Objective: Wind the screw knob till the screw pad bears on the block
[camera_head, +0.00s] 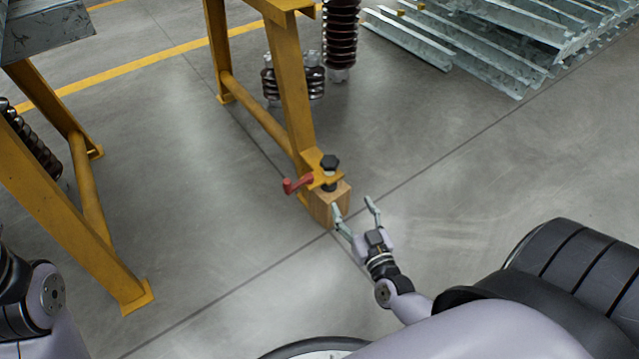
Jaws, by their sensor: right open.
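The black screw knob (329,162) stands on top of a screw through a yellow bracket (325,180) at the foot of a yellow trestle leg. A red handle (297,185) sticks out to the left of the bracket. The wooden block (327,208) is below the bracket. The screw pad is too small and too hidden to tell whether it touches the block. My right gripper (353,204) is open and empty, just right of the block and lower in the picture than the knob. My left gripper is out of view; only part of my left arm shows.
Yellow trestle legs (88,195) stand at the left, and another trestle leg (293,90) rises behind the bracket. Brown ribbed insulators (341,35) stand behind it. Galvanized steel profiles (480,40) lie at the back right. The concrete floor (470,150) right of the block is clear.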

